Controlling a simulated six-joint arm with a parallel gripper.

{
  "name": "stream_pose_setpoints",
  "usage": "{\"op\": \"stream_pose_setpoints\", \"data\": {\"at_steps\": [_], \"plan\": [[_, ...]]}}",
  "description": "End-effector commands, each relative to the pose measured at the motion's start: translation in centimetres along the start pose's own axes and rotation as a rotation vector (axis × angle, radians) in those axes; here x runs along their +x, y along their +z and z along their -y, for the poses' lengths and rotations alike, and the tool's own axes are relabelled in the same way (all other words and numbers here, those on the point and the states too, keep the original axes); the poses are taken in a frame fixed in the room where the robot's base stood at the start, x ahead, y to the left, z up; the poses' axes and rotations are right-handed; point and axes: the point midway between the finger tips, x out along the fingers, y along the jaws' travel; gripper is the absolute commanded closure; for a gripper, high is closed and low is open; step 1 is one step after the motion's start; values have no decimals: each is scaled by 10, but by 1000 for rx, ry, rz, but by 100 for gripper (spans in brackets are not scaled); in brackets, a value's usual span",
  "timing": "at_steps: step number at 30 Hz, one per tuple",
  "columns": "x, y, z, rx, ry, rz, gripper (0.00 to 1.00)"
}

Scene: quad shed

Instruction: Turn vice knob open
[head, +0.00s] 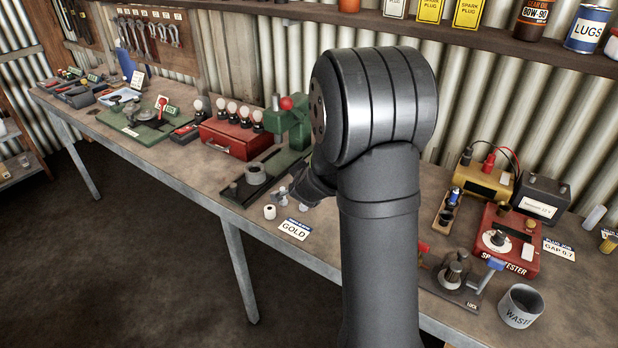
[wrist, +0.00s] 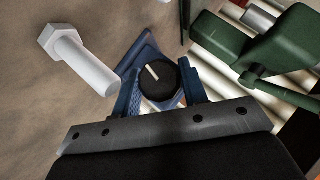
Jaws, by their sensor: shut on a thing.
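A round black knob (wrist: 158,88) with a white pointer line shows in the wrist view, and I take it as the vice knob. My gripper (head: 297,194) has its blue fingers on both sides of the knob and is shut on it. A blue frame-like part shows around and behind the knob; I cannot tell whether all of it is finger or vice. In the head view my gripper is low over the bench, beside the green press (head: 290,128), and the knob cannot be made out there.
A white hex-headed bolt shape (wrist: 78,58) is left of my fingers in the wrist view. The green press body (wrist: 262,48) is close on the right. A red box (head: 229,138) stands farther left.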

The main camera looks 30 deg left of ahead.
Motion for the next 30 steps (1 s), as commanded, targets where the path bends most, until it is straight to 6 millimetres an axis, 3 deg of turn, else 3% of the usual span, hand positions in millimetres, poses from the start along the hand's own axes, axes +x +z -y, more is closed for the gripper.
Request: {"op": "stream_pose_setpoints", "data": {"at_steps": [2,3,6,19,30], "plan": [[0,0,-2,2,3,-1,83],[0,0,-2,2,3,0,59],[0,0,-1,1,2,0,39],[-8,0,0,1,-1,0,39],[-66,0,1,2,-2,0,39]]}}
